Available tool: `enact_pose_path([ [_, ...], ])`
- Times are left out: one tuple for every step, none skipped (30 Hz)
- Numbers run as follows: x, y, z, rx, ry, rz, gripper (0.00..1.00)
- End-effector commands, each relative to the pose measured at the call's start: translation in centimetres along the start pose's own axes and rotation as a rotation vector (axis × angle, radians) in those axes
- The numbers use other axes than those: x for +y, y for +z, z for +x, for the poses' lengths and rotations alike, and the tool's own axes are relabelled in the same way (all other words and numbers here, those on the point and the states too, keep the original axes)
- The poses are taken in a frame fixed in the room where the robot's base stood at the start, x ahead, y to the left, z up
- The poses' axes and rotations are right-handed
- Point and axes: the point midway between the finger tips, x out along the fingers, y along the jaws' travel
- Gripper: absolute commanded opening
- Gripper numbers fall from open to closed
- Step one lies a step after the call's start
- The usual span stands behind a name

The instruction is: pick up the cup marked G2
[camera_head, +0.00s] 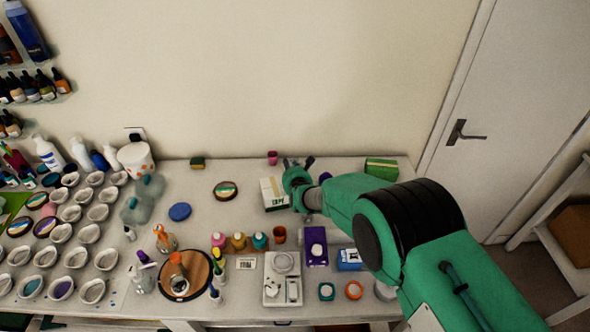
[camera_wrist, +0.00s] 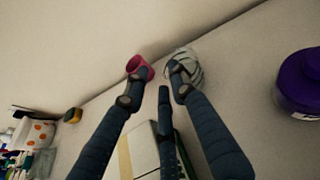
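No marking G2 can be read in either view, so I cannot tell which cup bears it. A small magenta cup (camera_head: 272,158) stands at the back of the table against the wall. In the wrist view this cup (camera_wrist: 143,66) is tilted in the picture, just beyond my left fingertip. My gripper (camera_head: 297,163) is over the back of the table, right of the cup. Its fingers are spread apart in the wrist view (camera_wrist: 157,88), with nothing seen held. A grey-white crumpled-looking thing (camera_wrist: 187,66) is at the right fingertip; whether they touch is unclear. Several white cups (camera_head: 88,234) stand at left.
A white-and-green box (camera_head: 270,194) lies below my gripper. A purple jar (camera_wrist: 302,82) stands to the right in the wrist view. A green box (camera_head: 381,169) is at the back right. Bottles and small pots crowd the front middle. The wall is close behind.

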Motion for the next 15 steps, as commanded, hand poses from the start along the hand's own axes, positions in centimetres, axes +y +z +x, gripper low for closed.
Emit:
enact_pose_path([
  [0.0, -0.1, 0.5, 0.000, 0.000, 0.000, 0.25],
  [0.0, -0.1, 0.7, 0.001, 0.000, 0.000, 0.25],
  [0.0, -0.1, 1.0, 0.000, 0.000, 0.000, 0.25],
  [0.0, 0.0, 1.2, -0.001, 0.000, 0.000, 0.25],
  [0.0, 0.0, 1.4, -0.001, 0.000, 0.000, 0.25],
  [0.0, 0.0, 1.6, 0.000, 0.000, 0.000, 0.25],
  [0.0, -0.1, 1.7, 0.000, 0.000, 0.000, 0.25],
  [0.0, -0.1, 1.8, 0.000, 0.000, 0.000, 0.25],
  [0.0, 0.0, 1.9, 0.000, 0.000, 0.000, 0.25],
  [0.0, 0.0, 2.0, 0.000, 0.000, 0.000, 0.25],
  [0.0, 0.0, 2.0, -0.001, 0.000, 0.000, 0.25],
  [0.0, 0.0, 2.0, -0.001, 0.000, 0.000, 0.25],
  [0.0, 0.1, 2.0, -0.001, 0.000, 0.000, 0.25],
  [0.0, 0.1, 2.0, -0.001, 0.000, 0.000, 0.25],
  [0.0, 0.1, 2.0, -0.001, 0.000, 0.000, 0.25],
])
